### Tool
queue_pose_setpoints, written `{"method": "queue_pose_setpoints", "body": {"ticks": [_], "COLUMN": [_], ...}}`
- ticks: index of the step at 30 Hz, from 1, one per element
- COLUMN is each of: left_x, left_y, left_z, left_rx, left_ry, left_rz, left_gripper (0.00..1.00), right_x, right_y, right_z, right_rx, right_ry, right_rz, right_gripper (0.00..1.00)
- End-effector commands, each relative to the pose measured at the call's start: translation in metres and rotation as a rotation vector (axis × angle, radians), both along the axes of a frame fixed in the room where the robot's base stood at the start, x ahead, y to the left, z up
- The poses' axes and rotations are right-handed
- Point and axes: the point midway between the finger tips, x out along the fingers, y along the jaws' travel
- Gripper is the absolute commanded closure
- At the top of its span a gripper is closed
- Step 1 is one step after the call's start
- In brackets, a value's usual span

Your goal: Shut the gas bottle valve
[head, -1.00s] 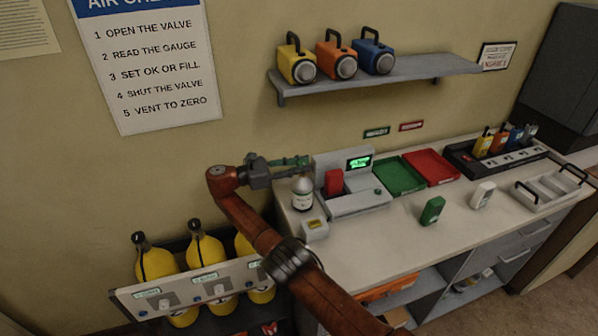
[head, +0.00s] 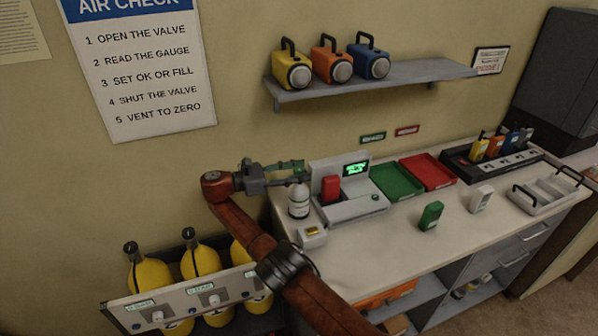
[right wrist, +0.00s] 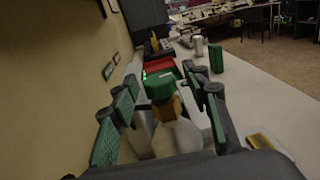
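The small white gas bottle (head: 299,203) stands upright on the counter's left end, beside the grey console (head: 345,195). Its top is hidden behind my right gripper (head: 297,174) in the head view. In the right wrist view, its green valve knob (right wrist: 160,88) sits on a brass neck (right wrist: 166,110) above the white bottle shoulder (right wrist: 177,138). My right gripper's green-padded fingers stand on either side of the knob, apart, with visible gaps. Whether either pad touches the knob is hard to tell. My left gripper is not in view.
A yellow-labelled box (head: 312,237) sits just in front of the bottle. The console has a lit green display (head: 356,169) and a red block (head: 330,188). Green (head: 398,181) and red (head: 434,171) trays lie to the right. Yellow cylinders (head: 150,273) stand in a rack at lower left.

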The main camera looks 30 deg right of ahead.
Motion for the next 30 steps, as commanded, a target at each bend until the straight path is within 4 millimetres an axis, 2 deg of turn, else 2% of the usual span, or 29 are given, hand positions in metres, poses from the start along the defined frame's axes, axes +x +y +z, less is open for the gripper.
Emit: {"method": "queue_pose_setpoints", "body": {"ticks": [7,10,22,27,30], "left_x": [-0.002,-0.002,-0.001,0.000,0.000], "left_y": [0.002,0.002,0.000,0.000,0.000], "left_z": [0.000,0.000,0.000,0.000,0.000], "left_rx": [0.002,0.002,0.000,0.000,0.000], "left_ry": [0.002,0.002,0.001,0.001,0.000], "left_rz": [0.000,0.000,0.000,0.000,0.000], "left_gripper": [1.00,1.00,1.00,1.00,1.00], "right_x": [0.000,0.000,0.000,0.000,0.000], "right_y": [0.000,0.000,0.000,0.000,0.000], "right_z": [0.002,0.009,0.079,0.097,0.100], "right_rx": [-0.001,-0.002,-0.001,-0.002,-0.001], "right_ry": [-0.001,-0.003,-0.004,-0.002,-0.001], "right_rz": [0.001,0.001,0.000,0.000,0.000], "right_gripper": [0.57,0.57,0.57,0.57,0.57]}}
